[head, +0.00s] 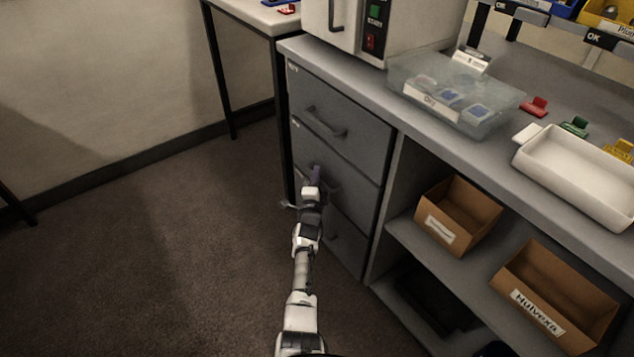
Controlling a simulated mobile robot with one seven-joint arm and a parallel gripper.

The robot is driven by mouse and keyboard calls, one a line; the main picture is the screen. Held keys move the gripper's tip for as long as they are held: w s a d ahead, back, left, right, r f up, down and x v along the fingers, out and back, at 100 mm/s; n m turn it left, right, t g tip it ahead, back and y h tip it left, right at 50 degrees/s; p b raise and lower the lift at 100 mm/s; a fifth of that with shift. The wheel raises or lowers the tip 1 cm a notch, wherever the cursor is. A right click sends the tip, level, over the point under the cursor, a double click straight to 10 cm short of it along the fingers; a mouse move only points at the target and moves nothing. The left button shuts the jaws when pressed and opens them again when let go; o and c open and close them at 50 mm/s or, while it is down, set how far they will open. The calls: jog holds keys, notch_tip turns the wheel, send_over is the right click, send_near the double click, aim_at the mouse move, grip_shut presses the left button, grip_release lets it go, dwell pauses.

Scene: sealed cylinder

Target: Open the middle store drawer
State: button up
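The grey store cabinet holds three stacked drawers at its left end. The middle store drawer (350,186) is flush with the others, so it looks shut. Its handle is mostly hidden behind the end of my arm. My gripper (314,176) is at the front of the middle drawer, over the handle area. Its fingers are small and dark here, and I cannot tell whether they are open or closed on the handle. The top drawer (350,95) with its bar handle (326,122) is above, and the bottom drawer (345,240) is below.
Open shelves right of the drawers hold two cardboard boxes (458,212) (555,298). On the counter stand a machine (345,25), a clear lidded box (455,95) and a white tray (580,172). A side table leg (222,85) is at the left. The floor (150,260) before the drawers is clear.

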grip_shut()
jog(key=shift+a, duration=0.1)
dwell(0.4)
jog(key=s+a+p, duration=0.5)
jog(key=s+a, duration=0.3)
jog(key=a, duration=0.3)
jog(key=s+a+p, duration=0.4)
jog(key=s+a, duration=0.3)
jog(key=a, duration=0.3)
jog(key=shift+s+a+p, duration=0.35)
jog(key=shift+s+p, duration=0.05)
grip_release()
jog(key=shift+s, duration=0.1)
